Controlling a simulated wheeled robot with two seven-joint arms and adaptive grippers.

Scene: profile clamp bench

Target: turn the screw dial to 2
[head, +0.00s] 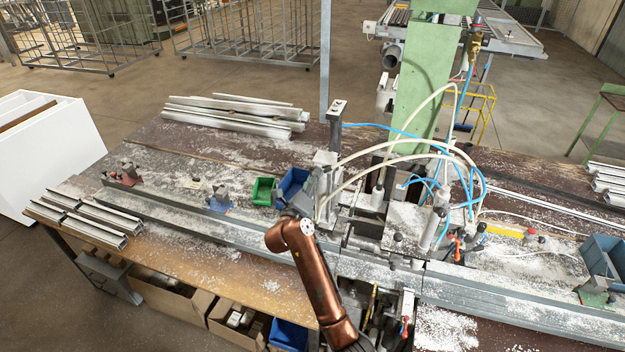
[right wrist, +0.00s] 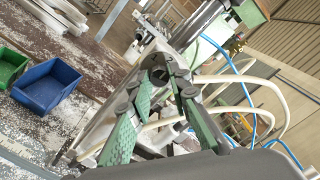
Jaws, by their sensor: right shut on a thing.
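The screw dial (right wrist: 159,68) shows in the right wrist view as a small dark round part on the grey metal clamp, between the tips of my fingers. My right gripper (right wrist: 165,78) has green-padded fingers, which are shut on it. In the head view my right gripper (head: 308,196) is at the upright metal clamp post (head: 326,162), just right of the blue bin. The dial is hidden there behind the gripper and wrist. My left gripper is not in view.
A blue bin (head: 292,187) and a green bin (head: 263,191) stand close left of the gripper. White hoses (head: 388,160) and blue hoses arch near it on the right. A green column (head: 420,85) rises behind. Metal profiles (head: 240,112) lie at the back left.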

